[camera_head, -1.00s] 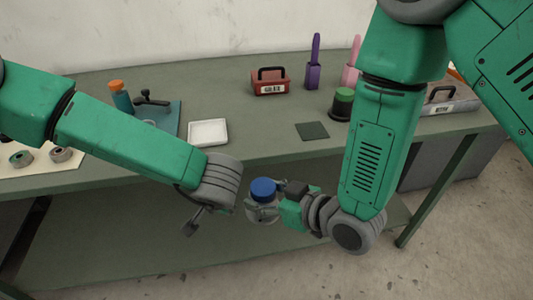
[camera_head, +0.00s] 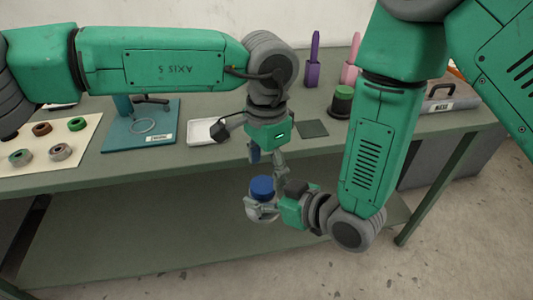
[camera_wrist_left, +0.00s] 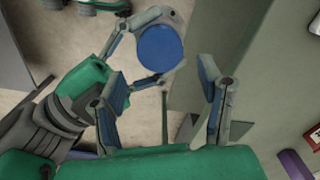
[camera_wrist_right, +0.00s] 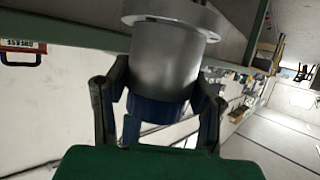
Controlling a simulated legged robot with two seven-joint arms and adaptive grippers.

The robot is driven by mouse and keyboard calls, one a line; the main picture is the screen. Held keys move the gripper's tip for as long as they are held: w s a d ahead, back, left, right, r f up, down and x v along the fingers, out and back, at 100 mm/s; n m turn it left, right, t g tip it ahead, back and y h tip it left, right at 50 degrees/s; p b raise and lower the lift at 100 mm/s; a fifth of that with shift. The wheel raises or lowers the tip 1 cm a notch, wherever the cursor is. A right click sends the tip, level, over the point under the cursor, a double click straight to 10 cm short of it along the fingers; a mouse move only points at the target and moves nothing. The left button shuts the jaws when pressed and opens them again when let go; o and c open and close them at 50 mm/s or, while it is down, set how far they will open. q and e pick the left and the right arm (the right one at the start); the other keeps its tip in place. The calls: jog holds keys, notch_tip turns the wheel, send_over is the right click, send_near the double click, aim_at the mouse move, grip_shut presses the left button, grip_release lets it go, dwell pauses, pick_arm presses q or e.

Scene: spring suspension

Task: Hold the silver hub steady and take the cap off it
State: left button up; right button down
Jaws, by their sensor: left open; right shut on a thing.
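The silver hub (camera_head: 262,213) is held upright in front of the workbench, with the blue cap (camera_head: 262,187) on its top. My right gripper (camera_head: 266,207) is shut on the silver hub from the right. The right wrist view shows its fingers on both sides of the hub (camera_wrist_right: 165,60), with the blue cap (camera_wrist_right: 155,108) at the hub's end. My left gripper (camera_head: 268,170) is open and empty, pointing down just above the cap. In the left wrist view the cap (camera_wrist_left: 158,47) lies beyond the gap between its open fingers (camera_wrist_left: 160,88), apart from them.
On the bench (camera_head: 110,165) are a white tray (camera_head: 203,132), a blue board (camera_head: 140,138), a pale mat with several rings (camera_head: 60,152), a dark green pad (camera_head: 312,128) and a green-topped spool (camera_head: 342,98). The bench's front edge runs close behind the grippers.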

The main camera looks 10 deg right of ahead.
aim_at(266, 182)
pick_arm(q)
jog(key=shift+f, duration=2.3)
jog(key=c, duration=1.2)
jog(key=n, duration=0.6)
jog(key=shift+w+a+n, duration=0.1)
jog(key=shift+w+n, duration=0.05)
jog(key=shift+n, duration=0.25)
jog(key=o, duration=1.3)
jog(key=shift+c, duration=0.2)
